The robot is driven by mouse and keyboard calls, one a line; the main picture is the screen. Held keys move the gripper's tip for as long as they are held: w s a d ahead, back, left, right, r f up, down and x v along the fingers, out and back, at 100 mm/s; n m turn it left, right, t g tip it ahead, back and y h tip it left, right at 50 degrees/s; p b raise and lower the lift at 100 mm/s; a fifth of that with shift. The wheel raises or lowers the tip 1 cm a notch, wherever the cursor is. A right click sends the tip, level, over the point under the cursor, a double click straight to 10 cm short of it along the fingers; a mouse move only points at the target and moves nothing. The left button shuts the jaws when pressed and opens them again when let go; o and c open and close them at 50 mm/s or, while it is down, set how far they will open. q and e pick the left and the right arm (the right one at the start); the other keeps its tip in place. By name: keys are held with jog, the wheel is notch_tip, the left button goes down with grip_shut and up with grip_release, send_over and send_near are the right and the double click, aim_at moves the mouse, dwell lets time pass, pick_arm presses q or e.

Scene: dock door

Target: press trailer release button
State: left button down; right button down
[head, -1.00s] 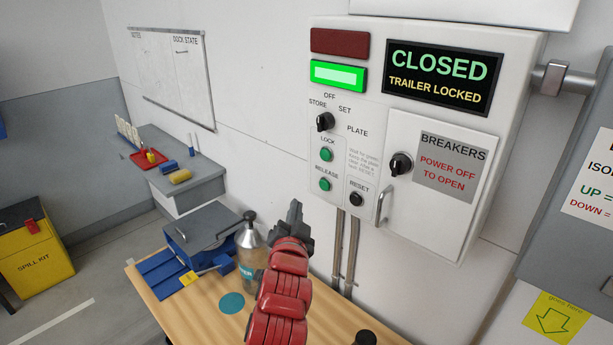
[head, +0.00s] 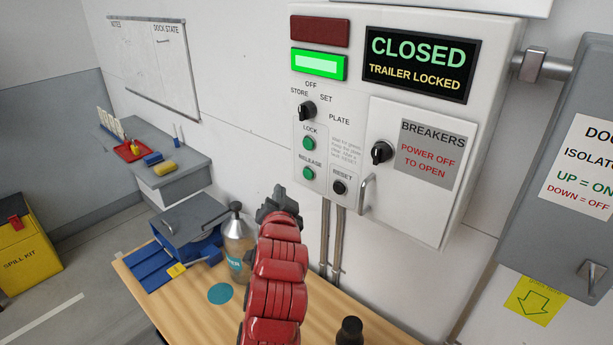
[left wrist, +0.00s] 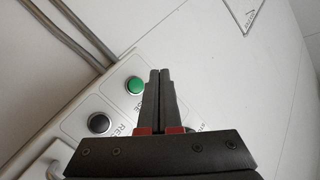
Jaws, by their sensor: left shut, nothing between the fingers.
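The green release button (head: 308,173) sits on the white control box (head: 455,200), below the green lock button (head: 309,143) and left of the black reset button (head: 339,187). My left gripper (head: 281,194) is shut and empty, below and left of the release button in the head view. In the left wrist view, the release button (left wrist: 135,85) shows just left of the closed fingertips (left wrist: 160,73), with the reset button (left wrist: 99,123) further left. I cannot tell the gap between fingertips and panel. The display reads CLOSED, TRAILER LOCKED. My right gripper is out of view.
A wooden table (head: 190,318) below holds a spray bottle (head: 237,245), a blue box (head: 190,232) and a dark knob-topped item (head: 349,331). A door handle (head: 367,194) sticks out right of the buttons. A grey isolator box (head: 570,150) hangs at right.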

aim_at(301, 170)
pick_arm(q)
jog(key=shift+w+d+b, duration=0.8)
jog(key=shift+w+d, duration=1.3)
jog(key=shift+d, duration=0.1)
dwell(0.5)
jog(key=shift+w+d+b, duration=0.2)
jog(key=shift+w+b, duration=0.1)
jog(key=shift+b, duration=0.05)
jog(key=shift+w+d, duration=0.25)
dwell(0.6)
jog(key=shift+s+a, duration=0.1)
dwell(0.3)
jog(key=shift+s+a, duration=0.5)
